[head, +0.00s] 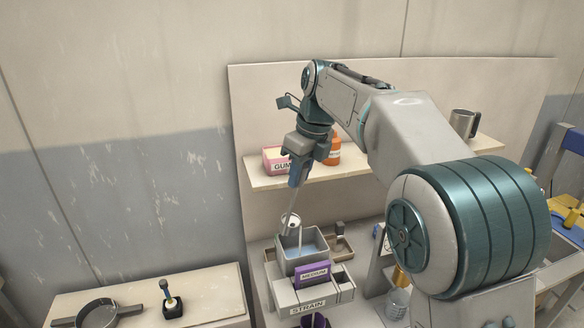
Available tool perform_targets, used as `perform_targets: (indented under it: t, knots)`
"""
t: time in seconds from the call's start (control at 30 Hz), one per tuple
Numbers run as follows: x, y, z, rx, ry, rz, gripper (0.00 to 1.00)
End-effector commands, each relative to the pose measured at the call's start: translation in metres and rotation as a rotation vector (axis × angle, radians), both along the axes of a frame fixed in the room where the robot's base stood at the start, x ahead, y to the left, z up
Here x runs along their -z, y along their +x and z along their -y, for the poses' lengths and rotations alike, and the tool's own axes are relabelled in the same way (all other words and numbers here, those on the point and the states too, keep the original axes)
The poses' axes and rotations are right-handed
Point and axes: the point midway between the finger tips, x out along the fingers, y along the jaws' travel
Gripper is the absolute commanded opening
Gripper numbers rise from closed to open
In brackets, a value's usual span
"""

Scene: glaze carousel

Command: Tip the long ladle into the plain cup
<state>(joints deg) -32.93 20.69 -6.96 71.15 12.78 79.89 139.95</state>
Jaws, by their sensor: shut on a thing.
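My gripper (299,168) points down in front of the shelf and is shut on the blue grip of the long ladle (290,208). The ladle hangs steeply, its small metal bowl (290,228) at the back left of a square grey container (321,242) with bluish contents. I cannot tell whether the bowl touches the container. I cannot tell which vessel is the plain cup. A metal mug (464,123) stands on the upper shelf at right. A clear cup (397,303) stands low, partly hidden by my arm.
The upper shelf (262,183) holds a pink GUM box (273,161) and an orange bottle (333,151). A purple MEDIUM block (313,275) sits before the container, above a STRAIN label (308,306). A side table (220,300) holds a round sieve (98,314) and a dark stand (172,305).

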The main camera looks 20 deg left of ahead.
Motion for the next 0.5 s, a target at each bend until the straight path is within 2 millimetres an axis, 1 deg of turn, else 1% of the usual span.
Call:
perform_targets:
  t: [0.03,0.5]
  knots:
    - [0.0,-0.001,0.005,0.003,0.021,0.004,0.0]
    - [0.016,-0.01,0.041,0.005,0.234,0.055,0.0]
